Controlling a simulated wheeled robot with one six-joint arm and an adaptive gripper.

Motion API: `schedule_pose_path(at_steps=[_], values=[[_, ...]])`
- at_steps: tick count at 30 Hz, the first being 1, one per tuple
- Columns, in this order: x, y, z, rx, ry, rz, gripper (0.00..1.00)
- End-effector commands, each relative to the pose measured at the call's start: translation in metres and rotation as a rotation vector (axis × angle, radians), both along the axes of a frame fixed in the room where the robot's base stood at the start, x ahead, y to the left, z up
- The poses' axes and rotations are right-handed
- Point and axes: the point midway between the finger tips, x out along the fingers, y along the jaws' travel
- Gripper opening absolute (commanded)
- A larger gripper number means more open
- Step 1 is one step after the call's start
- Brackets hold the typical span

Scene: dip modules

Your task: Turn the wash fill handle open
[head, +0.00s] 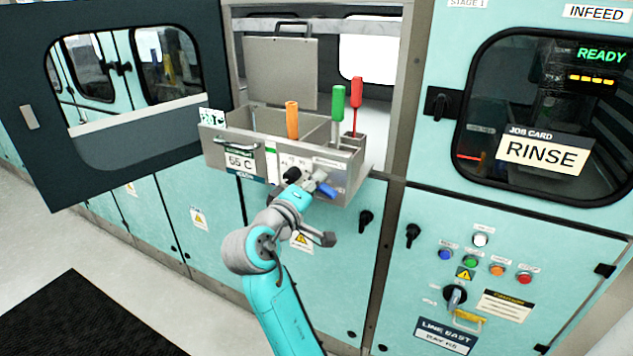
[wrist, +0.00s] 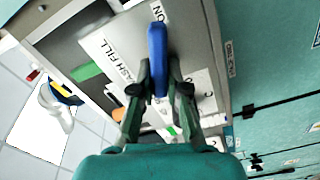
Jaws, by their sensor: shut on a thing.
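The wash fill handle is a blue lever (wrist: 157,42) on the front panel of the pulled-out metal bath unit. Beside it in the wrist view is a white label (wrist: 118,58) reading "WASH FILL", partly covered. My gripper (wrist: 160,82) is shut on the blue handle, with one dark finger on each side of its near part. In the head view the blue handle (head: 325,189) shows at the lower right of the unit's front, at the tip of my gripper (head: 312,186). The fingers are hard to make out there.
The bath unit (head: 228,134) shows "55 C" and holds orange (head: 292,118), green (head: 338,102) and red (head: 356,90) handled tools. A dark door (head: 110,170) stands open at left. A panel with buttons and black knobs (head: 412,234) is at right.

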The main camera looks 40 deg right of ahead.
Motion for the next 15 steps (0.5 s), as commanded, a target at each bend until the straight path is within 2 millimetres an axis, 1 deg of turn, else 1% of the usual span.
schedule_pose_path(at_steps=[6, 15], values=[[0.0015, 0.001, -0.004, -0.06, 0.166, 0.002, 0.0], [0.0019, 0.001, -0.0072, -0.115, 0.32, 0.001, 0.0]])
